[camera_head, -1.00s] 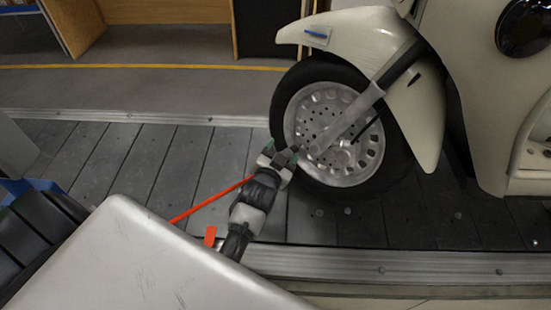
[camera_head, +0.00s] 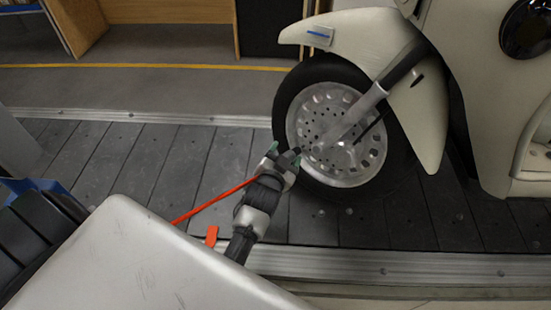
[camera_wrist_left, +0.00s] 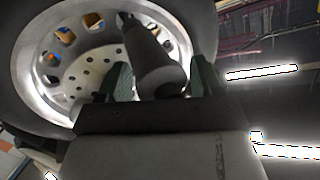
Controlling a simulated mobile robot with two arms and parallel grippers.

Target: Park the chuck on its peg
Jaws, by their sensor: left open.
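My left gripper (camera_head: 284,155) is beside the front wheel, its green-tipped fingers apart. In the left wrist view a dark cylinder with a narrow tip, apparently the chuck (camera_wrist_left: 152,62), lies between the two fingers and points toward the wheel. I cannot tell whether it touches either finger or the wheel. An orange-red hose (camera_head: 205,206) runs from the lower left up to the gripper. An orange tab (camera_head: 211,236) shows below the hose. I cannot make out the peg. My right gripper is not in view.
The cream scooter's front wheel (camera_head: 292,105) stands on the slat conveyor (camera_head: 150,165), with its fork and fender (camera_head: 425,120) to the right of my gripper. A metal rail (camera_head: 400,268) edges the conveyor. The slats left of the wheel are clear.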

